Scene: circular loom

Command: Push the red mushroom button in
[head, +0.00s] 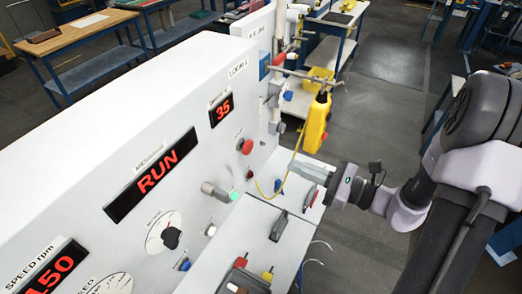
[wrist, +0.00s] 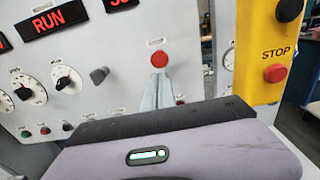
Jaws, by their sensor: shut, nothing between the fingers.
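A red mushroom button (head: 245,146) sits on the white panel, right of the lit RUN display. In the wrist view the same button (wrist: 159,59) shows just above the tips of my gripper (wrist: 160,82). My gripper (head: 294,166) is shut and empty, with its grey fingers pointing toward the panel. In the head view a clear gap lies between the fingertips and the button. A second red button (wrist: 275,73), under the word STOP, is on a yellow box (wrist: 268,45) to the right.
The yellow box also hangs in the head view (head: 316,122), behind my fingers, with a yellow cable looping down. Open floor (head: 385,65) lies beyond.

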